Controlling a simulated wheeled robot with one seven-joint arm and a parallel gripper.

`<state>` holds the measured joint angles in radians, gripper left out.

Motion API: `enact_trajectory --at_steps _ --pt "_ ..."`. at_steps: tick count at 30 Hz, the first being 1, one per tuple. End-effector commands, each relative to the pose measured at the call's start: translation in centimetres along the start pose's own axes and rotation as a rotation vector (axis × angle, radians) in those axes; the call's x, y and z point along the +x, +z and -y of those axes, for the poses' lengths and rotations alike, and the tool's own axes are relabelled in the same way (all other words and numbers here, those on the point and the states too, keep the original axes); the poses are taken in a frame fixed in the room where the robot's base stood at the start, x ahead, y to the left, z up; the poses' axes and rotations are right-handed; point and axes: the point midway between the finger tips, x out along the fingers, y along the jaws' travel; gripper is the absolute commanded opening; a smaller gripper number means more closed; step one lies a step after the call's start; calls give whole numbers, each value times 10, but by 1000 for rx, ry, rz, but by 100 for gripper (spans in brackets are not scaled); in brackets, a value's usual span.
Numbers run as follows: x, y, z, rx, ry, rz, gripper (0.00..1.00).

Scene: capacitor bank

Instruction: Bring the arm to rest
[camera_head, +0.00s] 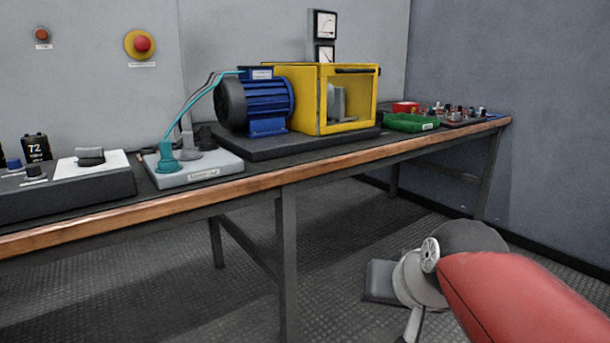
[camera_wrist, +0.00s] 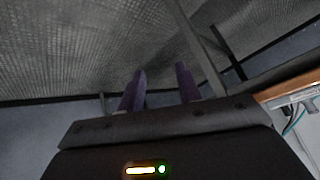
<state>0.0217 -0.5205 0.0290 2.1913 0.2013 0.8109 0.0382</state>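My gripper (camera_wrist: 161,72) shows in the wrist view with its two dark purple fingers apart and nothing between them. It is open and empty. Behind the fingers are the textured grey floor and the workbench's dark legs. In the head view my red and grey arm reaches in from the lower right, in front of the workbench (camera_head: 240,190) and below its top. The fingers cannot be made out in the head view.
On the bench stand a blue motor (camera_head: 262,102), a yellow guard box (camera_head: 305,100), a green tray (camera_head: 408,123), a grey terminal box (camera_head: 205,170) with teal cables and a switch panel (camera_head: 100,185). The floor (camera_head: 330,240) in front of the bench is clear.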

Motion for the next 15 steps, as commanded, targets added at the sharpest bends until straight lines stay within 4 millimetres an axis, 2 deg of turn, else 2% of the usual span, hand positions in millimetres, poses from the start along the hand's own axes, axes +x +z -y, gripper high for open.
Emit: enact_trajectory --at_steps 1,3,9,10,12,15 --pt "-1 26 -10 -28 27 27 34" --pt "0 56 -23 -64 63 64 34" --pt "3 133 -57 -153 149 163 34" --pt "-3 132 -57 -160 156 170 34" --pt "-21 114 -51 -157 153 167 34" --pt "-38 101 -46 -155 152 167 34"
